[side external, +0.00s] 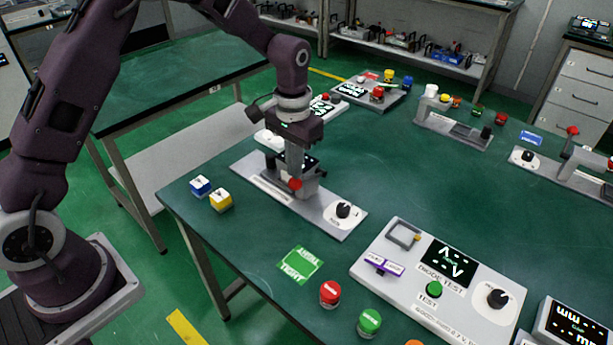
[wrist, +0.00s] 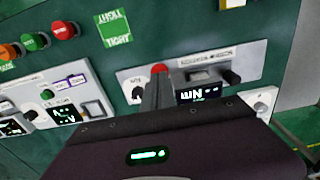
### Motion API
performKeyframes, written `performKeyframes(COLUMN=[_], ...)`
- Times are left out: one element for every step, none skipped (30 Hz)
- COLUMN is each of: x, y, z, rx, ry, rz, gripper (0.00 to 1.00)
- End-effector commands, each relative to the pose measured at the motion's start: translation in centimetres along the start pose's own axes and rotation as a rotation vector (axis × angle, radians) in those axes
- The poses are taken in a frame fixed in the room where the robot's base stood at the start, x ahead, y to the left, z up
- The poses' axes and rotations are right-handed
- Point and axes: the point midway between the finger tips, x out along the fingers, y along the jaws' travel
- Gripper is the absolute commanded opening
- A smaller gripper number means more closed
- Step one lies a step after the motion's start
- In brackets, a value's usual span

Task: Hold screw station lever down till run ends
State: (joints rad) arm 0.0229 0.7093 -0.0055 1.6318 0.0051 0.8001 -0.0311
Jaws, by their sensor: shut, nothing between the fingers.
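The screw station (side external: 335,222) is a long light-grey plate with a black knob (side external: 343,210), a dark block and a display behind my fingers. Its lever ends in a red ball (side external: 295,184), which also shows in the wrist view (wrist: 159,69). My gripper (side external: 294,174) points down, shut and empty, with its fingertips right at the red ball. I cannot tell whether they touch it. The ball sits low, a little above the plate; the lever's arm is mostly hidden. The display (wrist: 198,93) is lit with "Nm", partly covered by my gripper.
A green label (side external: 299,264) lies in front of the station. Blue and yellow cubes (side external: 221,201) stand at its left. A diode test station (side external: 440,275), with red (side external: 330,293) and green (side external: 369,321) buttons nearby, is at front right. Other stations stand behind.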

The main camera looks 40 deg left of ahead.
Motion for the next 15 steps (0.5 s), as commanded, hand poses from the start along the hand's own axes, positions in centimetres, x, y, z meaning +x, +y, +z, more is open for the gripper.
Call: performKeyframes(x=[0.2,0.3,0.4,0.5,0.6,0.7,0.8,0.9,1.0,1.1,1.2,1.3,1.4,1.5,1.6], y=[0.0,0.0,0.0,0.0,0.0,0.0,0.0,0.0,0.0,0.0,0.0,0.0,0.0,0.0,0.0], z=[0.0,0.0,0.0,0.0,0.0,0.0,0.0,0.0,0.0,0.0,0.0,0.1,0.1,0.1,0.0], rx=[0.000,0.000,0.000,0.000,0.000,0.000,0.000,0.000,0.000,0.000,0.000,0.000,0.000,0.000,0.000], ry=[-0.001,-0.001,-0.001,-0.001,-0.001,-0.001,-0.001,-0.001,-0.001,-0.001,-0.001,-0.001,-0.001,-0.001,-0.001], rz=[0.000,0.000,0.000,0.000,0.000,0.000,0.000,0.000,0.000,0.000,0.000,0.000,0.000,0.000,0.000], gripper=[0.00,0.00,0.00,0.00,0.00,0.00,0.00,0.00,0.00,0.00,0.00,0.00,0.00,0.00,0.00])
